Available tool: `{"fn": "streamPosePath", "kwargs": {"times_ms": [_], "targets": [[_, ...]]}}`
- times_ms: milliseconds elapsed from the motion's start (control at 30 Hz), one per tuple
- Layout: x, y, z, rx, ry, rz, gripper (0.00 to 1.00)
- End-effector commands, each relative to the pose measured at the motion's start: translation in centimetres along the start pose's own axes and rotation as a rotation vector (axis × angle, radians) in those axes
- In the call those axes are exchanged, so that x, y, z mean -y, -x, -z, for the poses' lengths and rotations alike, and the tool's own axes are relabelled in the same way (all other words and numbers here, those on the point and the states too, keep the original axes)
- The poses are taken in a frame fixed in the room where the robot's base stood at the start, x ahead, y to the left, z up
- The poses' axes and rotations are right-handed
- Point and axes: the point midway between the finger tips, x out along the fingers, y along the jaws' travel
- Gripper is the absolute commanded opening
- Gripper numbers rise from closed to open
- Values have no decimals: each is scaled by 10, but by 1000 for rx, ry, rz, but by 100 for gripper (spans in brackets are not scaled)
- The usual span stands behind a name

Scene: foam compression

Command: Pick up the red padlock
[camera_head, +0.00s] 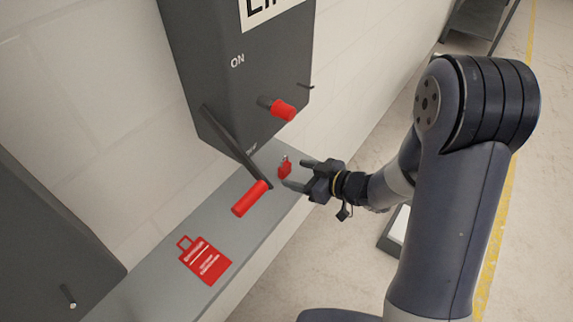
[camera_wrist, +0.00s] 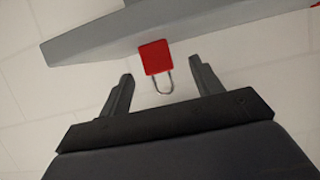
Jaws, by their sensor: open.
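The red padlock (camera_head: 285,170) stands on the grey shelf (camera_head: 150,290) near its far right end, below the dark box. In the wrist view the padlock (camera_wrist: 155,57) shows its red body and its metal shackle, between and just beyond my fingertips. My gripper (camera_head: 296,174) is open and comes in from the right, its fingers close to the padlock. In the wrist view my gripper's fingers (camera_wrist: 161,72) stand apart with a gap on each side of the padlock, and nothing is held.
A dark grey box (camera_head: 222,75) marked ON hangs on the wall above the shelf, with a red knob (camera_head: 284,110). Its lever has a red handle (camera_head: 250,199) reaching down near the shelf, left of the padlock. A red tag (camera_head: 205,260) lies on the shelf at the front.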

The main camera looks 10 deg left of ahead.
Motion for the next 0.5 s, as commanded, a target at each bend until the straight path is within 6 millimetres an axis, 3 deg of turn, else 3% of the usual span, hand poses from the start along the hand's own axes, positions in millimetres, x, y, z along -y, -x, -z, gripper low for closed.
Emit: {"fn": "streamPosePath", "kwargs": {"times_ms": [267,500], "targets": [[-1,-25,3,2,0,0,62],[-3,-59,9,2,1,0,62]]}}
